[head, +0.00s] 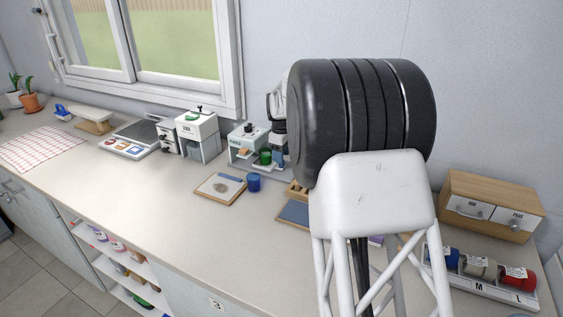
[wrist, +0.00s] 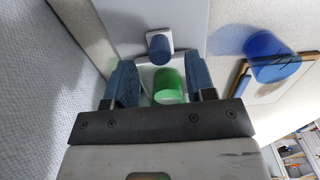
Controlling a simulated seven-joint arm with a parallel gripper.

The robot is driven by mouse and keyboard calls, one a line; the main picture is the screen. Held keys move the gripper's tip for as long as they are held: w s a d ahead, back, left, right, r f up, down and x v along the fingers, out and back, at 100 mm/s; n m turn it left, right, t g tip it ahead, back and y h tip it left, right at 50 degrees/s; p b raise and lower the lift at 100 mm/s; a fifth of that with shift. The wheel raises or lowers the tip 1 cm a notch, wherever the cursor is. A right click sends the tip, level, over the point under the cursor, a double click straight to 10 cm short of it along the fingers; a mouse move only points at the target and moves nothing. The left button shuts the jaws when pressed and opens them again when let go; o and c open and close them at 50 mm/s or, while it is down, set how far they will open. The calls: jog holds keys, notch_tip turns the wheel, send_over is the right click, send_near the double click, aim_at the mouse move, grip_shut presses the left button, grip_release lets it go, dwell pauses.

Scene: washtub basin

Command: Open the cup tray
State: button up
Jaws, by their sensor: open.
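In the wrist view, my gripper (wrist: 161,72) is open, with one blue finger on each side of a green cup (wrist: 168,88). I cannot tell whether the fingers touch it. A blue round knob (wrist: 159,46) on a white square plate lies just beyond the fingertips. In the head view, the green cup (head: 265,158) sits at a small white and grey machine (head: 246,143) on the counter. My arm partly hides that machine's right side and my fingertips. No part is clearly recognizable as the cup tray.
A white machine (head: 198,137) stands further left. A wooden drawer box (head: 490,207) is at right.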

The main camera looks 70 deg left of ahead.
jog(key=shift+f, duration=1.7)
grip_shut()
